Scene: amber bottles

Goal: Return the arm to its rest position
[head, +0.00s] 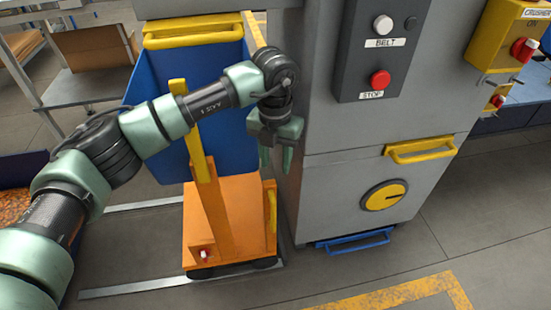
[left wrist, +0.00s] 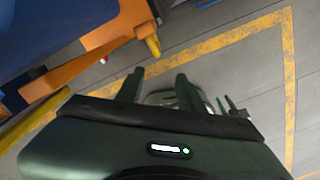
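My left arm comes in from the left in the head view, stretched out over the floor and the orange cart. My left gripper (head: 276,158) hangs downward at its end, in front of the blue bin and beside the grey machine cabinet. Its two green fingers are apart with nothing between them. They also show apart in the left wrist view (left wrist: 157,84), over the floor. My right arm is not in the head view. Small dark green prongs (left wrist: 226,105) beyond the left fingers in the left wrist view look like my right gripper, mostly hidden.
Close right is the grey cabinet (head: 340,190) with a yellow handle (head: 420,150) and a panel with buttons (head: 381,50). Open floor with yellow markings (head: 405,293) lies in front.

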